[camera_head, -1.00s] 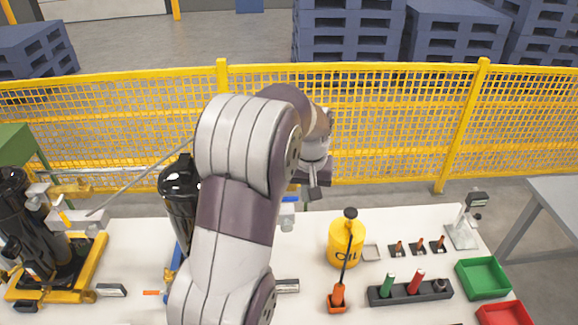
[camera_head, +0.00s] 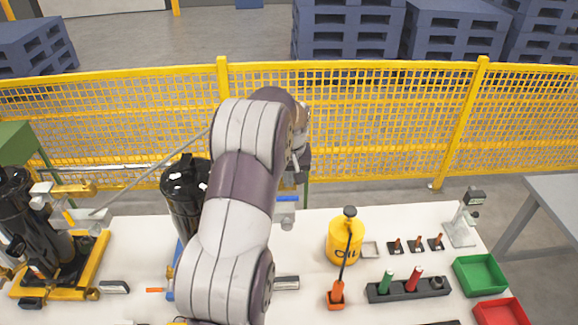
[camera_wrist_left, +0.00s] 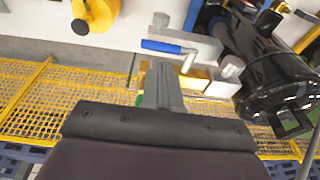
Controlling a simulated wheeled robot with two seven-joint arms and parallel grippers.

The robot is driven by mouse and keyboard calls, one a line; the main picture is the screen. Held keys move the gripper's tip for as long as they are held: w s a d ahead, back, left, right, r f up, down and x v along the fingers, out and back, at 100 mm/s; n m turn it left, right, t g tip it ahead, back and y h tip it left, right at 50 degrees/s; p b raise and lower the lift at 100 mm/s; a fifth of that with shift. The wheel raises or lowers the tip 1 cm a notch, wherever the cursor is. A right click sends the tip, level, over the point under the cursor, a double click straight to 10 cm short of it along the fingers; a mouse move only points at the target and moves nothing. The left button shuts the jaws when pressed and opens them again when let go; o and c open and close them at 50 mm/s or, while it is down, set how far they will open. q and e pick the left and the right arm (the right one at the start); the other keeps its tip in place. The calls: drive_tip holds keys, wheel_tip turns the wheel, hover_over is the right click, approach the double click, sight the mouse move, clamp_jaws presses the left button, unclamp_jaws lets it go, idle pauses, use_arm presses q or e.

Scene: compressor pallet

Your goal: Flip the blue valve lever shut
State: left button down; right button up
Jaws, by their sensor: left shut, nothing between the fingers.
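The blue valve lever (camera_wrist_left: 160,46) lies across the upper middle of the left wrist view, joined to a silver bracket-like end. A small blue part by the grey fitting in the head view (camera_head: 287,198) looks like it. The black compressor (camera_wrist_left: 275,75) stands to the right of the lever; in the head view my arm partly covers this black cylinder (camera_head: 183,195). My left gripper (camera_wrist_left: 162,75) is shut and empty, its tips just below the lever in the picture; I cannot tell if they touch. In the head view my arm partly hides it (camera_head: 297,168). My right gripper is not in view.
A yellow oil can (camera_head: 343,245), an orange-handled tool (camera_head: 337,295), a dark holder (camera_head: 408,292) and a green bin (camera_head: 482,273) stand on the right of the white table (camera_head: 310,240). Another compressor on a yellow base (camera_head: 85,275) is at left. A yellow fence (camera_head: 390,120) runs behind.

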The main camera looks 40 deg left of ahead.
sight(287, 198)
use_arm(q)
drive_tip(key=f, duration=0.1)
drive_tip(key=f+p, duration=0.1)
drive_tip(key=f, duration=0.1)
drive_tip(key=a+f+p, duration=0.1)
drive_tip(key=f, duration=0.1)
drive_tip(key=shift+w, duration=0.35)
drive_tip(key=shift+f, duration=0.45)
drive_tip(key=shift+d, duration=0.1)
